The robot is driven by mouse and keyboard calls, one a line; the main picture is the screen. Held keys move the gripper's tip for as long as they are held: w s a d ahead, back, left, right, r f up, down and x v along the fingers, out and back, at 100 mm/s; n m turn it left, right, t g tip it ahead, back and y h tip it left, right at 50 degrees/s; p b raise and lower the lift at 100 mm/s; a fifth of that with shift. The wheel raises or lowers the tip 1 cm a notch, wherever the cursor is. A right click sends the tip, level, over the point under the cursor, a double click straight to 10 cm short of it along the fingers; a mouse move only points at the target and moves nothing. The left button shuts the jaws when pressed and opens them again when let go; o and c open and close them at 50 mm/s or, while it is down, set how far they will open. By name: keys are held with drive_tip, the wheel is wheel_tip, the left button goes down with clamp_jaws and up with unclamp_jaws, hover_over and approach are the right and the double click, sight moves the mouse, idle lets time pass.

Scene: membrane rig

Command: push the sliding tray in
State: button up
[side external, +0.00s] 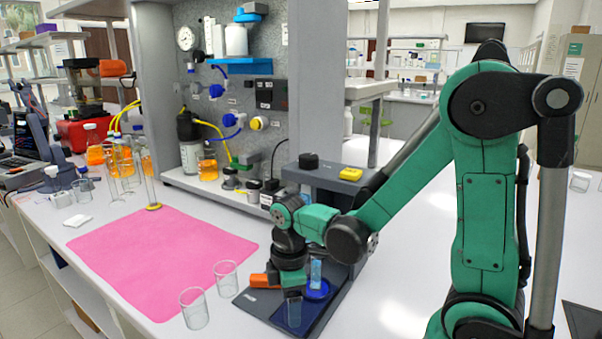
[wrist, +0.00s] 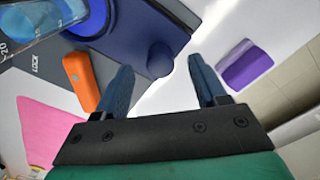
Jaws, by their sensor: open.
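My gripper (wrist: 160,66) is open and empty; its two blue fingers stand apart in the wrist view. A dark blue slab (wrist: 135,28), which looks like the sliding tray, lies beyond them. A round blue knob (wrist: 159,58) on its edge shows between the fingertips; I cannot tell whether they touch it. In the side view my gripper points down over the rig's dark base plate (side external: 258,304), and the wrist and fingers hide part of the tray area. How far out the tray sits is unclear.
An orange block (wrist: 80,80) lies close to the left finger, beside a "LOCK" mark. A purple block (wrist: 245,65) is on the right. Two empty glass beakers (side external: 226,278) (side external: 194,308) stand left of the base plate, by the pink mat (side external: 160,255).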

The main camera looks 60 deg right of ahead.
drive_tip(key=shift+f, duration=0.6)
clamp_jaws()
idle(1.1)
